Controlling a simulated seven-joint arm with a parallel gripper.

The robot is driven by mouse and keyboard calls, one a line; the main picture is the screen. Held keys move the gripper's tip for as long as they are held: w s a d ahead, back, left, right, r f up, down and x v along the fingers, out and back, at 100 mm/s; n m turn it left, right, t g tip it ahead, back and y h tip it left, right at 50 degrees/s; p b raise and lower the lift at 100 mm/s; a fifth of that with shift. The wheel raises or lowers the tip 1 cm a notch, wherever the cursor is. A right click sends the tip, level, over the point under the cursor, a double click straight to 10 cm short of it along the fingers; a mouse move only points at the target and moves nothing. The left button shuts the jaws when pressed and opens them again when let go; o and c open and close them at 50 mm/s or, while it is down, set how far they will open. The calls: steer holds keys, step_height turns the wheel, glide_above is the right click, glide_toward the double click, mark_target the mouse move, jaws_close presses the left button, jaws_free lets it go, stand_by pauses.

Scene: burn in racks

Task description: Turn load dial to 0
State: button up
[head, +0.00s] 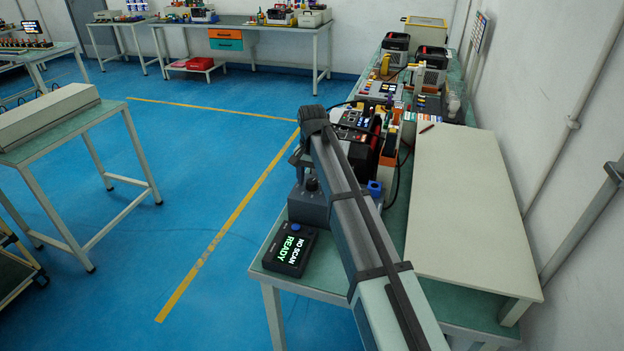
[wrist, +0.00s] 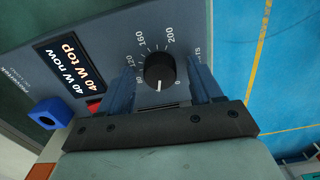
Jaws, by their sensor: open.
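The load dial (wrist: 159,71) is a round black knob with a white mark on a blue-grey panel (wrist: 110,40) in the wrist view. The mark points toward the picture's bottom, between the 80 and 0 labels. The panel's screen (wrist: 72,68) reads "40 W now" and "40 W top". My gripper (wrist: 161,74) is open, with one blue finger on each side of the dial. I cannot tell whether either finger touches it. In the head view the grey unit (head: 307,208) stands at the bench's near left corner, partly hidden by my arm.
A blue fitting (wrist: 46,111) is beside the panel in the wrist view. Equipment (head: 357,122) crowds the bench behind. A pale raised board (head: 465,205) is at right. Open blue floor lies left.

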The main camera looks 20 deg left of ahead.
steer(key=c, duration=1.1)
steer(key=shift+o, duration=0.2)
steer(key=shift+n, duration=0.3)
steer(key=n, duration=0.4)
steer(key=shift+n, duration=2.5)
steer(key=o, duration=1.1)
steer(key=shift+c, duration=0.2)
